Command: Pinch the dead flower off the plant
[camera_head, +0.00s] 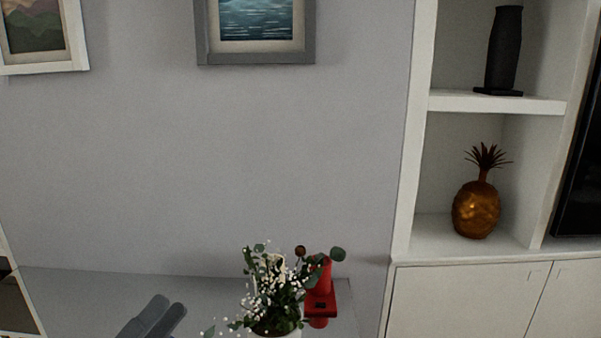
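The plant (262,295) shows at the bottom middle of the head view, with green leaves and many small white blossoms. Its pale pot (283,334) is mostly cut off by the lower edge. A small brown, round flower head (300,251) stands at the top of the plant and looks like the dead flower. My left gripper (168,303) is at the bottom edge, left of the plant and apart from it. Its two grey fingers lie close side by side, and nothing shows between them. Whether they touch is unclear.
A grey surface (90,292) runs along the wall. White shelves (497,103) at the right hold a dark vase (504,50) and a golden pineapple (476,210). Framed pictures hang above.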

